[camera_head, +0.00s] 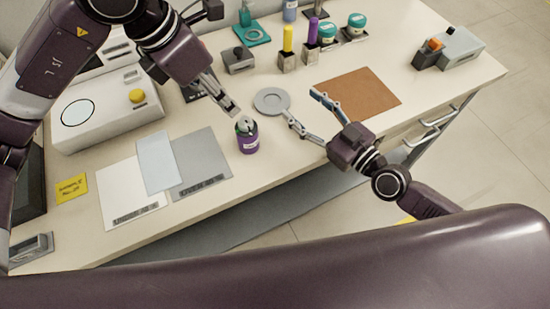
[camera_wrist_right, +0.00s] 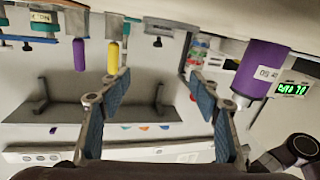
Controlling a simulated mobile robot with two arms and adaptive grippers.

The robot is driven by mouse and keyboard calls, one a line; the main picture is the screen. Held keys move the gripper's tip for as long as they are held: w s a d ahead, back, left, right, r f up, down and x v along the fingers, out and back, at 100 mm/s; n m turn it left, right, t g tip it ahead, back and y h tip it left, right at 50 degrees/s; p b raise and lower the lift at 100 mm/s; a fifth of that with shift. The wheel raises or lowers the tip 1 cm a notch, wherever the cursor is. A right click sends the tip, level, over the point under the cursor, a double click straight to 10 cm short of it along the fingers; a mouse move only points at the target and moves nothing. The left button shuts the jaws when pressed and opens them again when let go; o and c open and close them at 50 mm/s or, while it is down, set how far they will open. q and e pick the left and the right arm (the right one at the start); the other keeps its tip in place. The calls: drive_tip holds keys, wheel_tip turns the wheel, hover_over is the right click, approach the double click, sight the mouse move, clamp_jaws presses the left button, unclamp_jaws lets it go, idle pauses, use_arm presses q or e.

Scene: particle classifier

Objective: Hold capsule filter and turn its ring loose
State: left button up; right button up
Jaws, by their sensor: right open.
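A purple labelled cylinder (camera_head: 249,144), which I take to be the capsule filter, stands upright near the table's front edge. Its top looks grey and green; I cannot make out the ring. It also shows at the right of the right wrist view (camera_wrist_right: 262,68), outside the fingers. My left gripper (camera_head: 232,108) points down just behind and above its top, its fingertips close to it; contact and finger gap are unclear. My right gripper (camera_head: 302,104) is open and empty to the right of the cylinder, its blue-padded fingers (camera_wrist_right: 157,88) spread apart.
A round grey dish (camera_head: 272,101) lies behind the cylinder. A brown mat (camera_head: 360,94) is to the right; grey (camera_head: 205,160) and white (camera_head: 122,190) sheets lie left. Yellow (camera_head: 288,40) and purple (camera_head: 312,30) sticks stand in blocks at the back. A white device (camera_head: 110,115) is at left.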

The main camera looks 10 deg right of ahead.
drive_tip(key=m, duration=0.1)
approach(255, 142)
drive_tip(key=w, duration=0.1)
drive_tip(key=w+a, duration=0.1)
drive_tip(key=w, duration=0.1)
drive_tip(key=shift+a+y, duration=0.25)
drive_tip(key=shift+y, duration=0.05)
drive_tip(key=shift+a, duration=0.2)
drive_tip(key=shift+x, duration=3.65)
clamp_jaws()
